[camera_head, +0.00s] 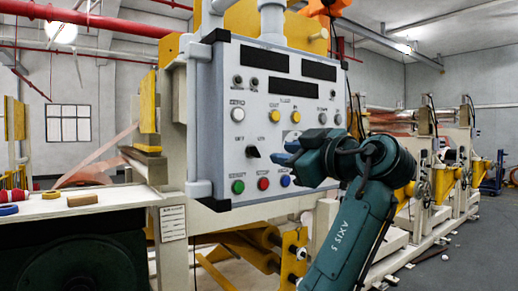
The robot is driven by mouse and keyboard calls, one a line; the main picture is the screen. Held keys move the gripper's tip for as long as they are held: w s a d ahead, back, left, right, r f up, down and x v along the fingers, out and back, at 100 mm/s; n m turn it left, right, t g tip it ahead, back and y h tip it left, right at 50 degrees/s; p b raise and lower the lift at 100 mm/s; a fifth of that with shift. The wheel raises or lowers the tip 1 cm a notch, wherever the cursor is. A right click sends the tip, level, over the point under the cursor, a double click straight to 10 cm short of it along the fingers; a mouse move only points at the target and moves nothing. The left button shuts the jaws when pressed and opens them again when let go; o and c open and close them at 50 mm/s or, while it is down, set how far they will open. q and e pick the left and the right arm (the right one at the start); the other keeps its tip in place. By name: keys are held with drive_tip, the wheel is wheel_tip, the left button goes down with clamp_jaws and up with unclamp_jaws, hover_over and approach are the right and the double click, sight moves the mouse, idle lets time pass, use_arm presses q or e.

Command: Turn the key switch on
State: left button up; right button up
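The grey control panel (215,165) hangs in the middle of the camera_head view, facing me at a slant. The key switch (253,152) is a small black handle on its lower half, under dark labels that seem to read OFF and ON. The handle looks tilted to the upper left, towards the OFF label.
Green (238,187), red (263,184) and blue (285,181) buttons sit close below the key switch. A white knob (238,115) and yellow buttons sit above it. A workbench (120,198) with tape rolls stands left. Machinery with copper foil stands behind on the right.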

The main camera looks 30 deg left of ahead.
sight(257, 151)
use_arm(q)
drive_tip(key=p+x, duration=0.2)
drive_tip(key=x, duration=0.8)
drive_tip(key=shift+p, duration=0.4)
clamp_jaws()
